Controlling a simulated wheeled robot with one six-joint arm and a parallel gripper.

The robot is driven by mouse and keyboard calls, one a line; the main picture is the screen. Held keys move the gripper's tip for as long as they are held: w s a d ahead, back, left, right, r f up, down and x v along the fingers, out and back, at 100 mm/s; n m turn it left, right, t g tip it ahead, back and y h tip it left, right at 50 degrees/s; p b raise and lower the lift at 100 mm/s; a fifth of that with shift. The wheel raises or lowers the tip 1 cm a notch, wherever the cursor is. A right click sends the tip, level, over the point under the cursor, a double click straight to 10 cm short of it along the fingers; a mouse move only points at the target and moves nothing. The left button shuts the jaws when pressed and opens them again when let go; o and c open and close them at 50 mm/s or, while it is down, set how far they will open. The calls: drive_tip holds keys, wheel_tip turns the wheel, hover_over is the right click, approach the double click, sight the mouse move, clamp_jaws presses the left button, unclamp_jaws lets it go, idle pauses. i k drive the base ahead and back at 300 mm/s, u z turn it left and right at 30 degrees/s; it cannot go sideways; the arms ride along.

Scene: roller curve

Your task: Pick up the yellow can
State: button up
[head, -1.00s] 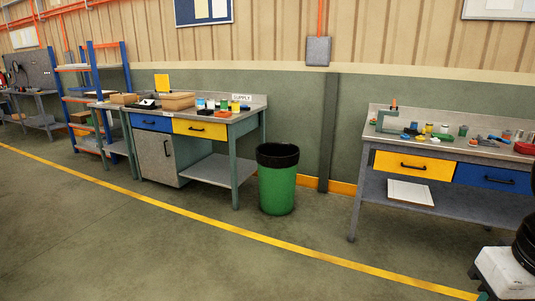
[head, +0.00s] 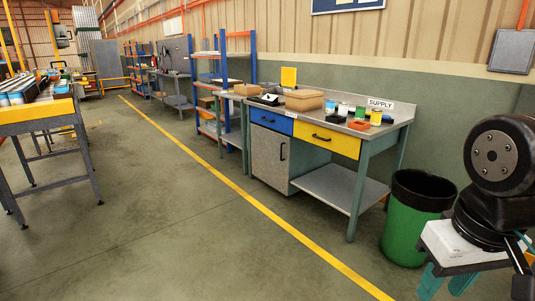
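A small yellow can (head: 376,118) stands upright near the right end of the supply bench's top (head: 398,124), close to the white SUPPLY label. White, blue and green cans stand to its left, and a red item lies in front of them. Part of my arm (head: 495,165) shows at the right edge, but my gripper is out of view. Nothing touches the yellow can.
A green bin (head: 412,225) stands at the bench's right end. A roller conveyor (head: 38,108) with cans stands at the left. Blue-framed shelves (head: 222,85) stand beyond the bench. The floor along the yellow line is clear.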

sight(376, 114)
drive_tip(key=u, duration=0.1)
drive_tip(key=i, duration=2.25)
drive_tip(key=z, duration=0.75)
drive_tip(key=i, duration=1.8)
drive_tip(key=z, duration=1)
drive_tip(key=i, duration=0.4)
drive_tip(key=z, duration=0.1)
